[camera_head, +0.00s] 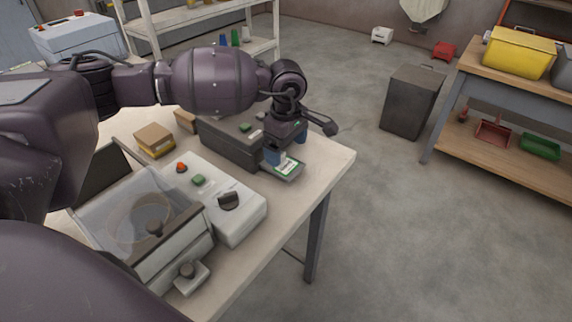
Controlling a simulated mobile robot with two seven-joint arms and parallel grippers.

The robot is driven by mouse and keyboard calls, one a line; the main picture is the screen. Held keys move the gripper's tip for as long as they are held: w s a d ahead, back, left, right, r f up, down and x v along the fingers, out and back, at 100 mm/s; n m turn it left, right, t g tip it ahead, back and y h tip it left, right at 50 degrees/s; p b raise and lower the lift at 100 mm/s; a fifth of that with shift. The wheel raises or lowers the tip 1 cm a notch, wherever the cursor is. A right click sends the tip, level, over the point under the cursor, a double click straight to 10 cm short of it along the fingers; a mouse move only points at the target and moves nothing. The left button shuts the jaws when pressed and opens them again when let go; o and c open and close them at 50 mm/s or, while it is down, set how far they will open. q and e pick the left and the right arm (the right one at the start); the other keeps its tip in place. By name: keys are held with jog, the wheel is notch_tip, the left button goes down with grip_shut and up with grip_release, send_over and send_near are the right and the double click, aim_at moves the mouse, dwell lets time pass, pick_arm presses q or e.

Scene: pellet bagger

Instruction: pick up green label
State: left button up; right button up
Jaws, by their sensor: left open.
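The green label (288,169) is a small white card with a green edge. It lies on a dark grey tray (293,178) near the table's right edge. My left gripper (285,156) is over the label, pointing down, with blue-tipped fingers close to it. The fingers are apart, one at the label's near left and one at the far right. I cannot tell whether they touch the label. My right gripper is not in view.
A dark box with a green button (232,140) stands left of the label. A white control box (224,208) and a clear-lidded machine (140,225) stand nearer. A yellow box (154,140) sits behind.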

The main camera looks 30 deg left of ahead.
aim_at(287, 166)
pick_arm(q)
notch_tip(287, 166, down, 5)
jog(key=shift+w+r, duration=0.1)
jog(key=shift+r, duration=0.05)
jog(key=shift+r, duration=0.1)
jog(key=shift+c, duration=0.2)
jog(key=c, duration=1.1)
